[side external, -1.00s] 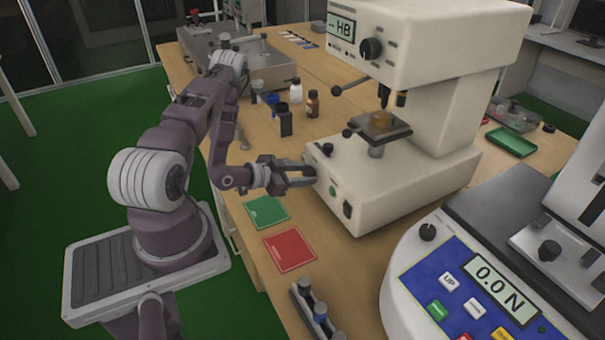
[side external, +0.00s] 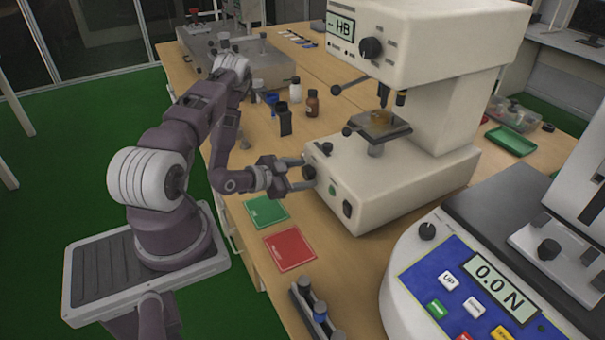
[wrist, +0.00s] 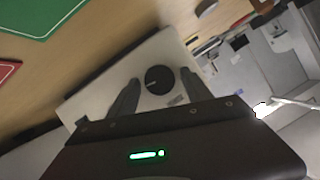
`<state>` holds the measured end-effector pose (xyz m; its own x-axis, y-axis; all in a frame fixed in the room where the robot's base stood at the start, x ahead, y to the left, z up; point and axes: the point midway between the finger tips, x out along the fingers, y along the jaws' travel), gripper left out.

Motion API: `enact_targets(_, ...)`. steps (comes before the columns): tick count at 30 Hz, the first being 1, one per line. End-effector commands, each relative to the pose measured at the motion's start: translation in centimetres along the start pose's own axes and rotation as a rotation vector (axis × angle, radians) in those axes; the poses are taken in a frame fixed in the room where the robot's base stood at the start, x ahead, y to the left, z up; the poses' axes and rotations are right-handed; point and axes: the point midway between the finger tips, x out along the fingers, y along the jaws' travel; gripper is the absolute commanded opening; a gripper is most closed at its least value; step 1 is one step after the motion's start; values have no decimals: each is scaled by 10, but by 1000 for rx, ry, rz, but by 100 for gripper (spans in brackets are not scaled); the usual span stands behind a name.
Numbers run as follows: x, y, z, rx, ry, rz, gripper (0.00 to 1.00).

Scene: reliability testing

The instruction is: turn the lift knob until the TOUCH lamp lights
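The lift knob appears to be the round black knob (wrist: 160,79) with a white pointer line on the tester's front face. It also shows in the side view (side external: 308,173). My gripper (side external: 297,174) is open at the front of the cream hardness tester (side external: 400,185). Its two fingers stand on either side of the knob, with visible gaps in the wrist view. The stage (side external: 395,131) carries a brass-coloured sample (side external: 381,118) below the indenter (side external: 401,98). The tester's display (side external: 341,27) reads "-- HB". I cannot make out the TOUCH lamp or whether it is lit.
Green (side external: 266,211) and red (side external: 290,250) mats lie in front. Bottles (side external: 312,104) stand behind my gripper. A force tester (side external: 450,290) fills the right foreground.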

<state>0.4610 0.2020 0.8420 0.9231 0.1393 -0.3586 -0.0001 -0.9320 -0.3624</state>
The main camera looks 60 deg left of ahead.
Motion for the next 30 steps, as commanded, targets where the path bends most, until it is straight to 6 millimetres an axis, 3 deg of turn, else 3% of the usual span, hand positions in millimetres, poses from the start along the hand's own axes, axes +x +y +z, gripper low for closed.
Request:
enact_targets(9,-1,0,0,0,1,0,62)
enact_targets(21,-67,0,0,-2,-1,0,62)
enact_targets(30,-71,0,0,0,1,0,62)
